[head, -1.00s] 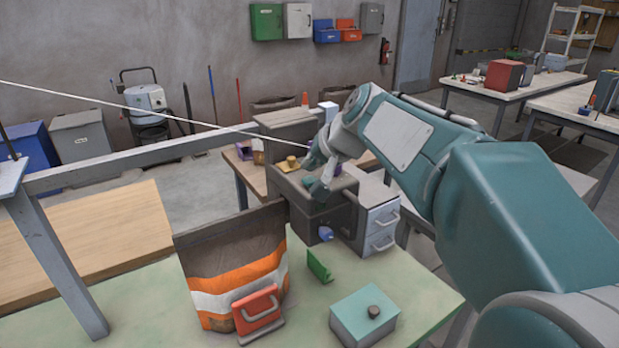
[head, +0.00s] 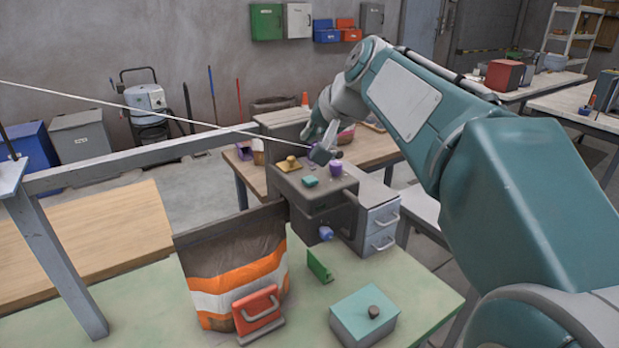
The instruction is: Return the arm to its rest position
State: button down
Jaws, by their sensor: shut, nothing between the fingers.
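My arm reaches in from the right and bends down at its wrist. My gripper (head: 322,154) is shut and empty. It hangs above the top of the grey bagger machine (head: 312,203), near its back. On the machine's top are a small green block (head: 310,181), a yellow piece with a knob (head: 290,163) and a purple knob (head: 336,168). Whether the fingertips touch anything there I cannot tell.
On the green-topped table (head: 130,300) stand an orange, white and brown bag (head: 238,272), a red handled block (head: 256,311), a green plate (head: 319,266) and a teal box (head: 364,317). Grey drawers (head: 381,227) adjoin the machine. A metal frame (head: 140,160) crosses the left.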

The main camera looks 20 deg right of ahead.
jog(key=s+f+n+g+h, duration=0.1)
jog(key=s+f+n+h, duration=0.1)
jog(key=s+f, duration=0.7)
jog(key=s+f+n+g+h, duration=0.1)
jog(key=s+f+n, duration=0.1)
jog(key=s+f, duration=0.8)
jog(key=s, duration=0.8)
jog(key=shift+g+h, duration=0.4)
